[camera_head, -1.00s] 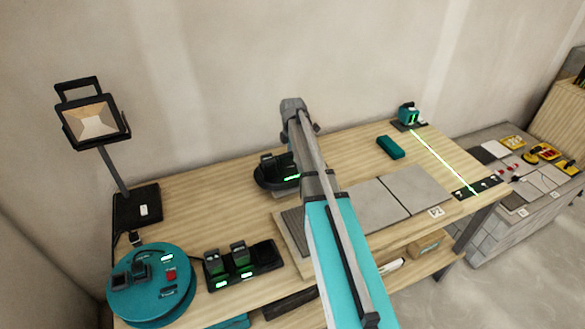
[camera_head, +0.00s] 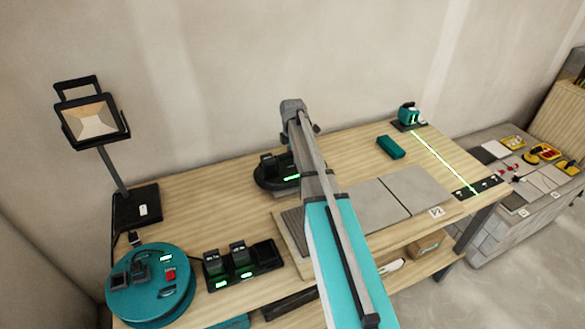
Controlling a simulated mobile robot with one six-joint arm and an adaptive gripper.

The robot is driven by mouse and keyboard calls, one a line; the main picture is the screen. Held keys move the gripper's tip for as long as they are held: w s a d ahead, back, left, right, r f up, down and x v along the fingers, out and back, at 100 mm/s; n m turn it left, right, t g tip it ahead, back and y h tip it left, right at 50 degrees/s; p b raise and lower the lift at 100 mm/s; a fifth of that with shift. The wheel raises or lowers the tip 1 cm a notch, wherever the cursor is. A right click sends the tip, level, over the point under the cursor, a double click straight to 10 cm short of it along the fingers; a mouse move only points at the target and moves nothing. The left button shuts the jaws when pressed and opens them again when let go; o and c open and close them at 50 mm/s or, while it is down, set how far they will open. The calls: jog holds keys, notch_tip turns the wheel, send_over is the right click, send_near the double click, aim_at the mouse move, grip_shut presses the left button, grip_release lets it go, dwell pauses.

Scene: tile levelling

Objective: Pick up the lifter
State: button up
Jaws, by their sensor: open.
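The lifter appears to be the dark round device (camera_head: 276,173) with a raised top and a green light. It sits on the workbench near the back, just left of my arm. My arm's grey and teal links cross the middle of the view and hide its right side. I cannot make out my gripper's jaws; the arm's own links seem to hide them. I cannot tell from this view how far the gripper is from the lifter, and no contact shows.
A work lamp (camera_head: 97,121), a teal round unit (camera_head: 150,287) and a charger with batteries (camera_head: 243,265) stand left. Grey tiles (camera_head: 412,188), a teal box (camera_head: 391,147) and a laser level (camera_head: 409,114) are right. Bare wood (camera_head: 205,205) lies left of the lifter.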

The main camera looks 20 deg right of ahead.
grip_shut()
jog(key=shift+w+r, duration=0.1)
jog(key=shift+r, duration=0.05)
dwell(0.5)
notch_tip(320, 180, up, 4)
jog(key=p, duration=0.4)
jog(key=s+a+r+p, duration=0.2)
jog(key=s+r+p, duration=0.7)
jog(key=s, duration=0.4)
jog(key=shift+s+a, duration=0.35)
jog(key=shift+s, duration=0.05)
jog(key=shift+r, duration=0.1)
